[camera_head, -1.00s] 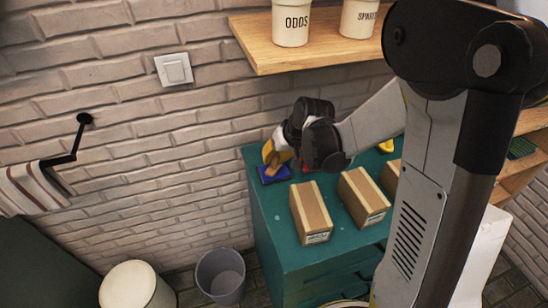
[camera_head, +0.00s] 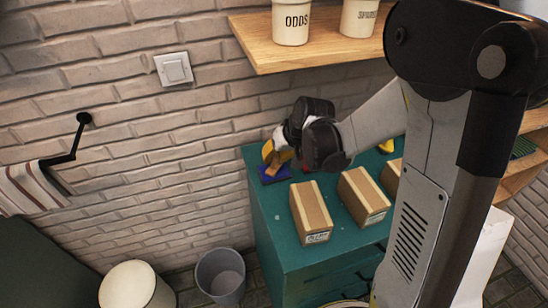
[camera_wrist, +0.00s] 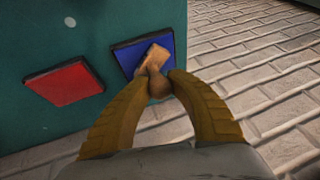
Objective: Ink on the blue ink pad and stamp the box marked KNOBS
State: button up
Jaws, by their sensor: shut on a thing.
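My gripper (camera_wrist: 160,78) is shut on the handle of a wooden stamp (camera_wrist: 152,57). The stamp is in front of the blue ink pad (camera_wrist: 136,46) in the wrist view and covers part of it. I cannot tell whether its face touches the pad. In the head view the gripper (camera_head: 273,152) and stamp (camera_head: 281,160) are just above the blue pad (camera_head: 270,178), at the far left corner of the teal cabinet top. Three brown boxes stand on the top: left (camera_head: 311,208), middle (camera_head: 362,196) and right (camera_head: 392,177), partly hidden. Their labels are too small to read.
A red ink pad (camera_wrist: 64,83) lies beside the blue one, mostly hidden by my gripper in the head view. A yellow item (camera_head: 386,146) sits farther right. A wooden shelf (camera_head: 260,52) with pots hangs above. The teal cabinet top (camera_head: 272,222) is clear left of the boxes.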

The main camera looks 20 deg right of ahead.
jog(key=shift+r+p, duration=2.65)
jog(key=shift+r, duration=0.9)
jog(key=shift+f, duration=0.1)
